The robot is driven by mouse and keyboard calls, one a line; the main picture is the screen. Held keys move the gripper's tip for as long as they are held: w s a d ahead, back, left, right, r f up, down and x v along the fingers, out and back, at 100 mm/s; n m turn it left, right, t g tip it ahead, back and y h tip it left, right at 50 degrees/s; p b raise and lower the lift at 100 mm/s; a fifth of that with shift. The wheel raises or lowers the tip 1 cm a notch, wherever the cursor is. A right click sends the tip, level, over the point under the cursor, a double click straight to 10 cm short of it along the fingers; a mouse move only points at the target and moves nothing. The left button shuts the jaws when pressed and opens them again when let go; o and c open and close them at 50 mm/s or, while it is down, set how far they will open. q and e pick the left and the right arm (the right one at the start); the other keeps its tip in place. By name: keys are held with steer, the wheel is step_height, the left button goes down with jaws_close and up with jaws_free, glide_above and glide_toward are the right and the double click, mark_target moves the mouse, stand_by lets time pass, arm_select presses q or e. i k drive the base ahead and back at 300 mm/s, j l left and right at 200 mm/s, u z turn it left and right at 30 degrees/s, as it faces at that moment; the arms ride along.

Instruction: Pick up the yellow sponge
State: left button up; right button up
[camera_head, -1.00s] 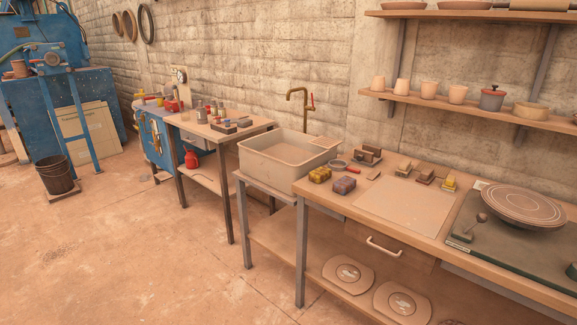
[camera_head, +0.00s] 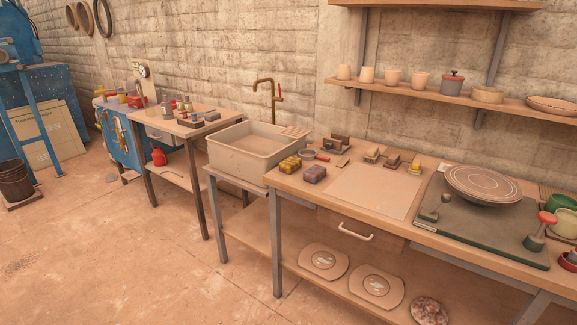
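A yellow sponge (camera_head: 290,165) lies on the left end of the wooden workbench (camera_head: 300,190), just right of the sink. A brownish-purple sponge or block (camera_head: 314,174) lies close to its right, nearer the bench's front edge. The yellow sponge looks uncovered, with nothing on top of it. Neither of my grippers is in the head view.
A deep sink basin (camera_head: 225,158) with a brass tap (camera_head: 272,95) adjoins the bench's left end. Behind the sponges are a red-handled round tool (camera_head: 307,154) and small brushes (camera_head: 371,155). A pale board (camera_head: 372,190) lies to the right. Open floor (camera_head: 130,260) stretches in front.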

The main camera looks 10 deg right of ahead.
mark_target(291, 164)
steer(key=i+j+z, duration=0.15)
steer(key=z, duration=0.8)
steer(key=i+j+z, duration=0.15)
steer(key=j+z, duration=0.15)
steer(key=i+j+z, duration=0.1)
steer(key=j+z, duration=0.25)
steer(key=j, duration=0.15)
steer(key=i+j, duration=0.1)
steer(key=j, duration=0.45)
steer(key=i+j+z, duration=0.15)
steer(key=j, duration=0.95)
steer(key=i+z, duration=0.05)
